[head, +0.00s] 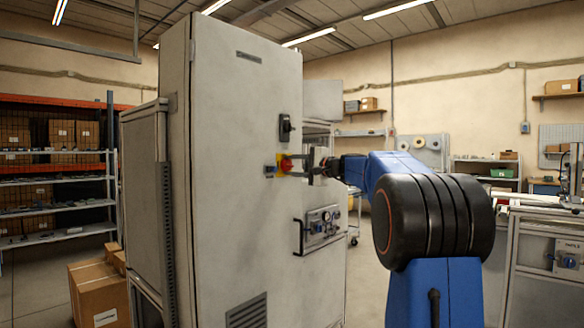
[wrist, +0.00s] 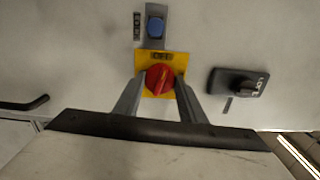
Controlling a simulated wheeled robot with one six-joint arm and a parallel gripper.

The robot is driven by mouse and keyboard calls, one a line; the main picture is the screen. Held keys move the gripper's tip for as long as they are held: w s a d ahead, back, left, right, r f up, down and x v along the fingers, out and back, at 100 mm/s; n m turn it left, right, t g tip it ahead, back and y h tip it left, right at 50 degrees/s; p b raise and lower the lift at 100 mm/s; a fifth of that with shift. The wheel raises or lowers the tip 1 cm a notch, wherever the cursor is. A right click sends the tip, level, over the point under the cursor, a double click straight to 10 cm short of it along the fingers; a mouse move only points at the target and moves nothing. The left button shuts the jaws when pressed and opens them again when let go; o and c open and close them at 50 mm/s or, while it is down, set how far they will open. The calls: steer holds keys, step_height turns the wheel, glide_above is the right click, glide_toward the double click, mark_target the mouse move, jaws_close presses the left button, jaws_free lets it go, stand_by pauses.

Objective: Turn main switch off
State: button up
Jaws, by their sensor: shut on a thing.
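The main switch is a red rotary knob (wrist: 158,79) on a yellow plate (wrist: 176,60), mounted on the door of a grey cabinet (head: 235,200). In the head view the red knob (head: 286,164) shows at the tip of my gripper. My gripper (wrist: 160,84) is shut on the red knob, with one finger on each side of it. In the head view my gripper (head: 296,164) reaches the cabinet from the right. The knob's ridge looks tilted in the wrist view. The lettering on the yellow plate is too small to read surely.
A blue button (wrist: 155,27) sits beside the yellow plate. A black door handle (head: 286,129) is above the switch in the head view. A control panel with a rail (head: 320,224) is lower right. Cardboard boxes (head: 97,290) stand on the floor left of the cabinet.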

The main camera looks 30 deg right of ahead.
steer(key=shift+n, duration=1.4)
steer(key=o, duration=1)
steer(key=shift+o, duration=0.2)
steer(key=v, duration=1.7)
steer(key=shift+s, duration=0.15)
